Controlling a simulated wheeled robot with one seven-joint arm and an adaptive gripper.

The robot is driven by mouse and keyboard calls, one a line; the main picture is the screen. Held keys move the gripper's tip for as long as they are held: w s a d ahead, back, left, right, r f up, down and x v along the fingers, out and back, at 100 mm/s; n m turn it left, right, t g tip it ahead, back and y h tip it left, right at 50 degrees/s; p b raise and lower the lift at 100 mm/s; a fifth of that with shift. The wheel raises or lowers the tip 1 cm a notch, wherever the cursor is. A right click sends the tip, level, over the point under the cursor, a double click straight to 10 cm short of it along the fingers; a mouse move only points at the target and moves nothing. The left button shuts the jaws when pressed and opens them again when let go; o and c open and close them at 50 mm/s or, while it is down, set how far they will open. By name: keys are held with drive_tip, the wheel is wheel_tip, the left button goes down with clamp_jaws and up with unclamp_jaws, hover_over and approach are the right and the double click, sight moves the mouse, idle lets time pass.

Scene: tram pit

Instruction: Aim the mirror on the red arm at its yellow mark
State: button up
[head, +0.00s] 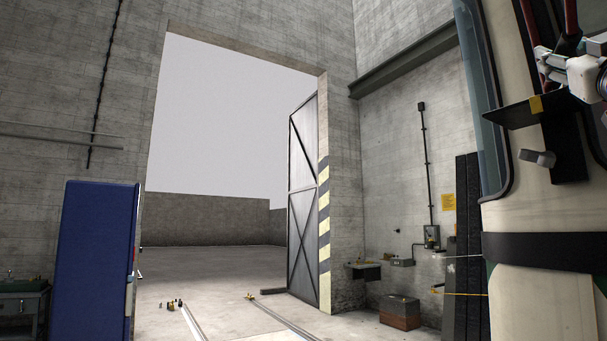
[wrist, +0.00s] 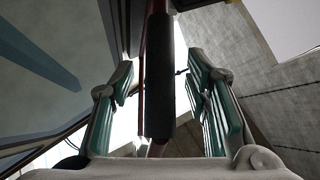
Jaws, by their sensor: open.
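In the head view the red arm (head: 528,20) comes down beside the tram at the upper right. A yellow mark (head: 536,104) sits on a dark flat plate (head: 511,115) below it. I cannot tell which dark part is the mirror. My gripper (wrist: 160,75) is open in the wrist view, one teal-padded finger on each side. A black sleeve (wrist: 160,80) on a red rod (wrist: 158,6) stands between the fingers, with gaps on both sides. In the head view my gripper is partly cut off at the right edge, close to the red arm.
The tram's pale side (head: 535,220) fills the right, with a small grey block (head: 538,158) on it. A blue cabinet (head: 92,260) stands at the left. A tall metal door (head: 304,200) stands open at the gateway. The floor between is mostly clear.

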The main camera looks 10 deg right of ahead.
drive_tip(key=shift+w+d+r, duration=0.25)
drive_tip(key=shift+w+r, duration=0.2)
drive_tip(key=shift+r, duration=0.05)
drive_tip(key=shift+c, duration=0.3)
clamp_jaws()
drive_tip(key=shift+w, duration=0.1)
